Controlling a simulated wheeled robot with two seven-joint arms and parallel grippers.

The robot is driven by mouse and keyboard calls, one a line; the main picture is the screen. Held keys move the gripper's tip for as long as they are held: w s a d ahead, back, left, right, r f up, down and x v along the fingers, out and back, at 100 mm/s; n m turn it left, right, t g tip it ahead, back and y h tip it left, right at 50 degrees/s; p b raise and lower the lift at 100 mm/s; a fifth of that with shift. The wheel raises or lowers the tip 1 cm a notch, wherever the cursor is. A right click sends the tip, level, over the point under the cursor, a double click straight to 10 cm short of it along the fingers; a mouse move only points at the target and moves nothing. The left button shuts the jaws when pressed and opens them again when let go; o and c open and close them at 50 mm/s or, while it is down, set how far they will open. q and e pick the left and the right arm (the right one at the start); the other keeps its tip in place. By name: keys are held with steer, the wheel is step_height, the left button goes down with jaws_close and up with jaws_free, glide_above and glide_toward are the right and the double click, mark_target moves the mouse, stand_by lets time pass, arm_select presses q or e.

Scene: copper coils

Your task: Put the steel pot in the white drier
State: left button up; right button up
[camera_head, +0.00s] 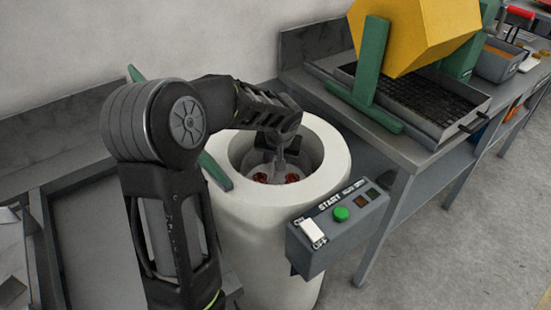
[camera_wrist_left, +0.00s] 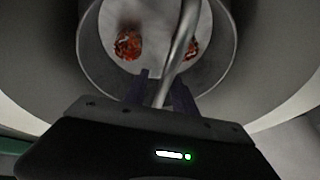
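The white drier (camera_head: 333,160) is a round tub with an open top in the middle of the head view. The steel pot (camera_head: 310,153) sits inside its opening, with reddish copper coils (camera_head: 291,177) in it. In the left wrist view the pot's round wall (camera_wrist_left: 92,60) and the coils (camera_wrist_left: 128,45) show from above. My left gripper (camera_head: 279,160) reaches down into the drier. In the wrist view its two fingers (camera_wrist_left: 160,88) stand on either side of the pot's steel handle (camera_wrist_left: 182,45); whether they press on it is unclear. My right gripper is out of view.
A control box (camera_head: 337,226) with a green button and a white switch is on the drier's front. A green lever or lid edge (camera_head: 214,171) is at the drier's left rim. A bench with a yellow box (camera_head: 415,35) stands at the right.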

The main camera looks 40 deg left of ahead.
arm_select(q)
steer(key=v, duration=1.2)
stand_by(0.7)
